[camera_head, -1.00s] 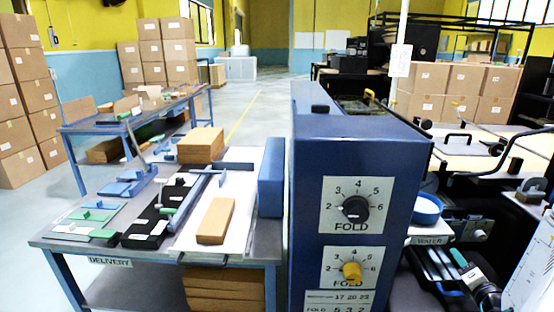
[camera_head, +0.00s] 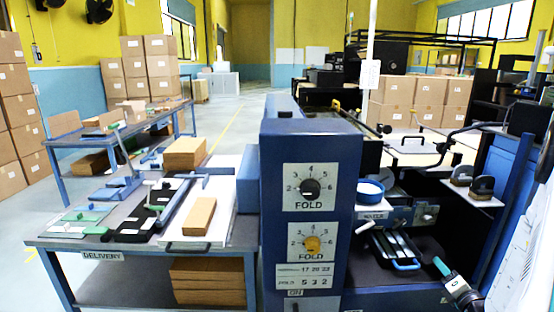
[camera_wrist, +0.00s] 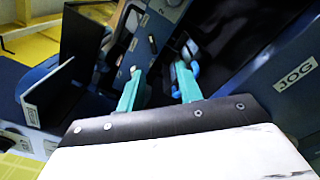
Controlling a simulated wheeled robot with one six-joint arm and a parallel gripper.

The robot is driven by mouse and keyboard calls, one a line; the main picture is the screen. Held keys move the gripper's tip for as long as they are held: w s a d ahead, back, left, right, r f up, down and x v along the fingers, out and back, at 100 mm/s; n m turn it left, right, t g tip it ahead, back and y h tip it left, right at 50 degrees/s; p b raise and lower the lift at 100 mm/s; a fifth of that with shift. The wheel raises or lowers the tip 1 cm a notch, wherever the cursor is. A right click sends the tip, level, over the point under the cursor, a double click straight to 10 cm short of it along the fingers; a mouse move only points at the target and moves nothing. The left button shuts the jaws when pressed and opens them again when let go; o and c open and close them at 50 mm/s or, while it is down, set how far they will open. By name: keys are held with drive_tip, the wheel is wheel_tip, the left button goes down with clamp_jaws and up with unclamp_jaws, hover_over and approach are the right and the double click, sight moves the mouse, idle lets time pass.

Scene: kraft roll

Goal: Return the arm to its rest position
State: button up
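My gripper (camera_wrist: 158,84) shows in the wrist view with two teal fingers standing apart and nothing visible between them. In the head view my gripper (camera_head: 440,266) is at the lower right, beside the blue-handled black tray (camera_head: 392,243) of the machine. A dark blue machine (camera_head: 310,150) with two FOLD dials stands in the middle. In the wrist view a blue panel marked JOG (camera_wrist: 296,74) is right of the fingers.
The delivery table (camera_head: 100,245) on the left holds brown paper stacks and tools. A white shelf with a blue-rimmed bowl (camera_head: 370,187) is right of the machine. Stacked cartons (camera_head: 140,70) stand at the back left. The floor aisle (camera_head: 225,115) behind is clear.

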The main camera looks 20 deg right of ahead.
drive_tip(key=s+a+r+n+g+y, duration=0.2)
drive_tip(key=a+r+n+g+y, duration=0.3)
drive_tip(key=a+n, duration=0.45)
drive_tip(key=s+a+r+n+g+y, duration=0.1)
drive_tip(key=a+r+n+g+y, duration=0.2)
drive_tip(key=a+n+y, duration=0.45)
drive_tip(key=s+a+r+n+g+y, duration=0.2)
drive_tip(key=a+r+n+g+y, duration=0.25)
drive_tip(key=a+n, duration=0.65)
drive_tip(key=s+a+r+n+g+h, duration=0.1)
drive_tip(key=s+a+r+n+h, duration=0.3)
drive_tip(key=n, duration=0.6)
drive_tip(key=s+a+r+n+g+h, duration=0.2)
drive_tip(key=s+a+r+n+h, duration=0.3)
drive_tip(key=s+r+n+h, duration=0.3)
drive_tip(key=shift+s+r+n+h, duration=0.3)
drive_tip(key=shift+s+r+n, duration=0.5)
drive_tip(key=shift+s, duration=0.5)
